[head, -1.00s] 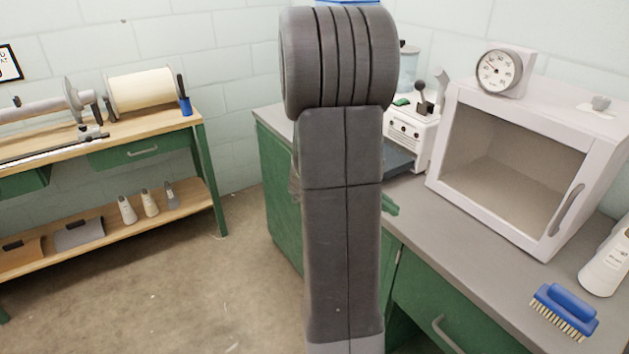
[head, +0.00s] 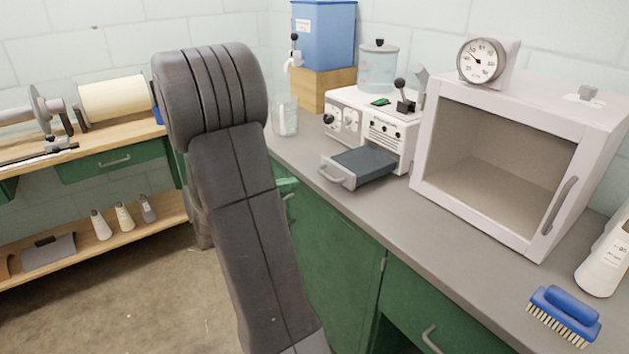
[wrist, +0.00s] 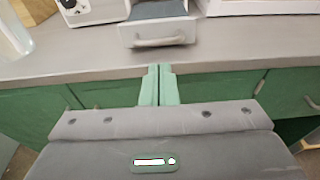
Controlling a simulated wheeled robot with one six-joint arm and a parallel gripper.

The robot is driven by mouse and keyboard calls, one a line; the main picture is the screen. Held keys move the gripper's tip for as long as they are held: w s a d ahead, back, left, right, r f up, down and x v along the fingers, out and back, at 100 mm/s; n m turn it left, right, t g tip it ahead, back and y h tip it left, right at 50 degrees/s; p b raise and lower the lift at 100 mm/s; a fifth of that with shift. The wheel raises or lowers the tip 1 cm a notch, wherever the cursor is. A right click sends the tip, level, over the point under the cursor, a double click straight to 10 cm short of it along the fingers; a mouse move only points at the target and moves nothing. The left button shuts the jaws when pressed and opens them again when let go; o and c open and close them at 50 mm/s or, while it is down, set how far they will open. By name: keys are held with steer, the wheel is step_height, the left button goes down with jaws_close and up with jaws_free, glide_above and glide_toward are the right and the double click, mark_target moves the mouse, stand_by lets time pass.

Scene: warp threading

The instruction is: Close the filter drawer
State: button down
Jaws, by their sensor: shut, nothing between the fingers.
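The filter drawer (head: 357,168) sticks out of the front of a white machine (head: 375,115) on the grey counter. It has a dark grey top and a pale front with a bar handle. In the wrist view the drawer (wrist: 158,30) is ahead of my gripper (wrist: 159,68), with its handle facing me. My gripper's pale green fingers are together and empty, short of the drawer and apart from it, around the counter's front edge. In the head view only a bit of the green fingers (head: 286,186) shows beside my arm, left of the drawer.
A white open-fronted cabinet (head: 520,215) with a dial gauge (head: 481,61) stands right of the machine. A glass beaker (head: 284,117) and a blue tank (head: 323,35) are to the left. A blue brush (head: 565,313) lies at the front right. The counter before the drawer is clear.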

mark_target(364, 159)
steer(key=x, duration=0.8)
steer(key=shift+w+d, duration=0.2)
steer(key=shift+b, duration=0.3)
steer(key=r+x, duration=0.1)
steer(key=x, duration=0.4)
steer(key=r+b+x, duration=0.1)
steer(key=x, duration=0.4)
steer(key=r+b+x, duration=0.1)
steer(key=x, duration=0.5)
steer(key=shift+w+d, duration=0.2)
steer(key=shift+d, duration=0.1)
steer(key=shift+r, duration=0.3)
steer(key=shift+a, duration=0.2)
steer(key=p+v, duration=0.1)
steer(key=v, duration=1.3)
steer(key=shift+f, duration=0.3)
